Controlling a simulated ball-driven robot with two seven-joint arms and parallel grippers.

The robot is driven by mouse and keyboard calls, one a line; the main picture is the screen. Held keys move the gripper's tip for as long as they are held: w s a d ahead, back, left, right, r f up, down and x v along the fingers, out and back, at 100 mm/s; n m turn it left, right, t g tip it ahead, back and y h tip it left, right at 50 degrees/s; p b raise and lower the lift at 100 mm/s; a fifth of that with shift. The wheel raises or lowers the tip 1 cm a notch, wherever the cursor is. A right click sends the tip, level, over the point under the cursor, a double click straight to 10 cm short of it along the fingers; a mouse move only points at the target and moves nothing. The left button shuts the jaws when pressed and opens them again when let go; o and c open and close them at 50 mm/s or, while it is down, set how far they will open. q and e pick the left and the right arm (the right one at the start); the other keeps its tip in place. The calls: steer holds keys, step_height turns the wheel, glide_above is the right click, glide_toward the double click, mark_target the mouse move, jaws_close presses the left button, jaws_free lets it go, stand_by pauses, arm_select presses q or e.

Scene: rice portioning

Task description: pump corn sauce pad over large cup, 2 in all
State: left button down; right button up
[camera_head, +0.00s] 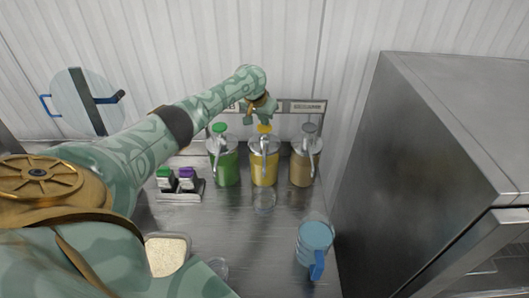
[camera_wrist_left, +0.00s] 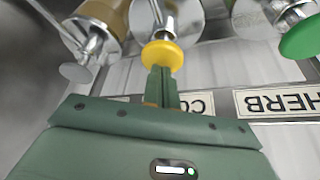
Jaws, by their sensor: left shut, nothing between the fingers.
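The corn sauce dispenser (camera_head: 264,166) is the yellow one, in the middle of the row along the back wall. Its round yellow pad (camera_head: 264,128) tops the pump; the pad also shows in the left wrist view (camera_wrist_left: 162,57). My left gripper (camera_head: 262,120) is shut and empty, right above the pad in the head view. In the left wrist view its fingertips (camera_wrist_left: 160,72) overlap the pad's edge; whether they touch it I cannot tell. A clear cup (camera_head: 264,201) stands in front of the yellow dispenser, below its spout. My right gripper is out of view.
A green-topped dispenser (camera_head: 225,168) stands left of the yellow one, a brown one (camera_head: 302,170) right. A blue jug (camera_head: 315,237), small bottles in a holder (camera_head: 181,196), a rice container (camera_head: 166,254) and another clear cup (camera_head: 219,267) are nearby. A steel cabinet (camera_head: 420,170) blocks the right.

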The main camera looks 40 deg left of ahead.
arm_select(q)
steer(key=shift+f+b, duration=0.6)
steer(key=shift+f, duration=0.85)
steer(key=shift+s, duration=0.1)
step_height(320, 180, up, 4)
steer(key=p, duration=0.4)
steer(key=shift+p, duration=0.35)
steer(key=shift+f, duration=0.1)
steer(key=shift+f+b, duration=1.25)
steer(key=shift+f, duration=0.6)
steer(key=shift+r+p, duration=1.85)
steer(key=shift+p, duration=0.2)
